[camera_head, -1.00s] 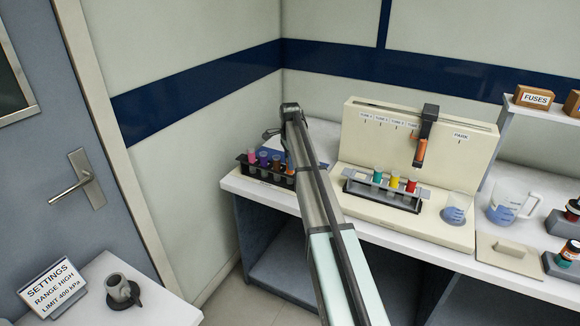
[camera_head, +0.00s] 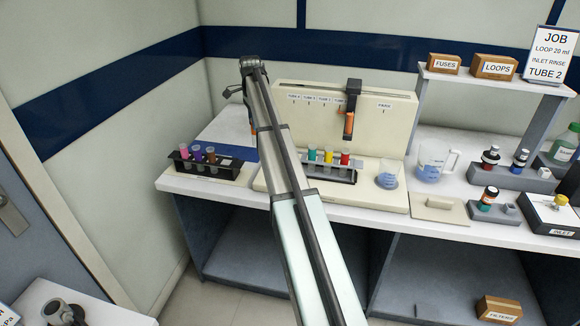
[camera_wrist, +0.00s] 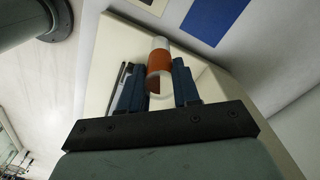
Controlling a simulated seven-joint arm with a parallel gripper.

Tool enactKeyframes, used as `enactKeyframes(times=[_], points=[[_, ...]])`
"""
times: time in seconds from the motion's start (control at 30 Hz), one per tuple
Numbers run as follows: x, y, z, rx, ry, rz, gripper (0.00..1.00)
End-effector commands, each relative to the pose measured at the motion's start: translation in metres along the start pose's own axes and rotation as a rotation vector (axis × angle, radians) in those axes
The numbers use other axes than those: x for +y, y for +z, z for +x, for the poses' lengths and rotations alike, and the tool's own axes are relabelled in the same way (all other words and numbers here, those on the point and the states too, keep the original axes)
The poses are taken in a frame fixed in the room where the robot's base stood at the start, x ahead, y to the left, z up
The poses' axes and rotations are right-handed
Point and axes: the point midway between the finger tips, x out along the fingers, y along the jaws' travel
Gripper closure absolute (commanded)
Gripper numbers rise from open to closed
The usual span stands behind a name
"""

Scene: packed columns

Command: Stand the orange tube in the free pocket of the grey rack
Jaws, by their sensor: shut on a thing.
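My gripper (camera_wrist: 160,88) is shut on the orange tube (camera_wrist: 159,62), which stands between the two blue fingers in the wrist view. In the head view a bit of the orange tube (camera_head: 253,128) shows beside my arm, above the bench between the two racks; my arm hides most of the gripper. The grey rack (camera_head: 335,177) stands on the front of the cream machine with a green, a yellow and a red tube in it. My arm is close to its left end, so I cannot tell its pockets there clearly.
A black rack (camera_head: 205,174) with several coloured tubes stands at the left of the bench. A dark holder (camera_head: 351,100) with an orange part hangs over the grey rack on the cream machine (camera_head: 375,110). A beaker (camera_head: 387,175) and a jug (camera_head: 432,165) stand to the right.

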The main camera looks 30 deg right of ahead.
Motion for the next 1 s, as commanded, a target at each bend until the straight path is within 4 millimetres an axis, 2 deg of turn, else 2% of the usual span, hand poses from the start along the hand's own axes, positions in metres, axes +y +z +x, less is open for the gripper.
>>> enactKeyframes(times=[0.03,0.2,0.3,0.43,0.5,0.6,1.0], points=[[0.008,-0.023,-0.004,0.000,-0.001,0.028,0.97],[0.034,-0.080,-0.014,0.000,-0.001,0.098,0.97],[0.050,-0.104,-0.018,0.000,-0.001,0.127,0.97],[0.071,-0.127,-0.023,0.000,-0.001,0.135,0.97],[0.086,-0.129,-0.025,0.000,-0.002,0.107,0.97],[0.097,-0.124,-0.024,0.000,-0.001,0.035,0.97],[0.102,-0.122,-0.018,0.000,0.000,-0.140,0.97]])
